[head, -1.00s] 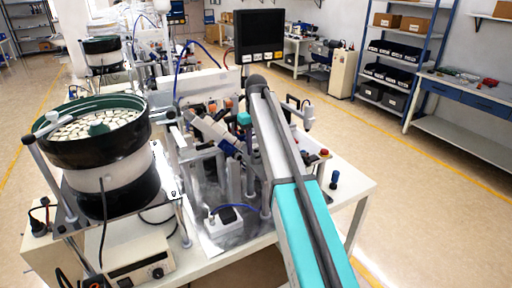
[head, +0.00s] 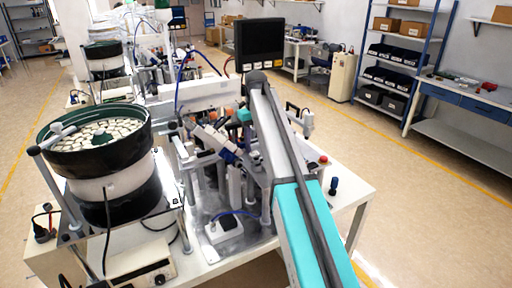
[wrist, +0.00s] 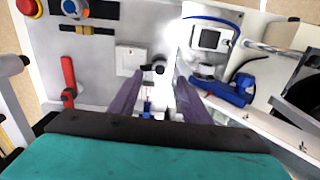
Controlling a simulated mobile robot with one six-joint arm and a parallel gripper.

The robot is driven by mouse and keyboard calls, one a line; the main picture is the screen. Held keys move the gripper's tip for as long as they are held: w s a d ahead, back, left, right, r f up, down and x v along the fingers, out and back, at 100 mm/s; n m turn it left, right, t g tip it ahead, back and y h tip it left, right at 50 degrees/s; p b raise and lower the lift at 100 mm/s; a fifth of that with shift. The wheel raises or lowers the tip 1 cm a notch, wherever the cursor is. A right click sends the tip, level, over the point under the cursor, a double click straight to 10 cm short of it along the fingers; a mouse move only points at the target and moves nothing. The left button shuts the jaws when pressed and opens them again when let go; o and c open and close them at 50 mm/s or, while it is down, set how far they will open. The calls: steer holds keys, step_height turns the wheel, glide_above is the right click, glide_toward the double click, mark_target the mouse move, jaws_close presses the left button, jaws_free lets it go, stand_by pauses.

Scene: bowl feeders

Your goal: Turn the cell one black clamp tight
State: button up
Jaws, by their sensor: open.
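In the wrist view, a small black clamp handle (wrist: 153,68) stands out over the pale plate of the cell, near a white square block (wrist: 131,60). My gripper (wrist: 158,84) is open, its two dark purple fingers apart on either side below the handle. The handle appears between the finger ends; I cannot see contact. A bright patch washes out the plate beside it. In the head view, my teal and grey arm reaches over the nearest cell (head: 205,245) and hides the gripper; I cannot make out the black clamp there.
In the wrist view, a red lever (wrist: 68,82) is at left, a blue clamp-like part (wrist: 236,92) at right, and a boxed device (wrist: 210,39) above it. In the head view, a bowl feeder (head: 92,165) stands left of the arm and a black screen (head: 259,42) behind it.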

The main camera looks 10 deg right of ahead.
steer(key=shift+r+p, duration=0.5)
steer(key=shift+r, duration=0.75)
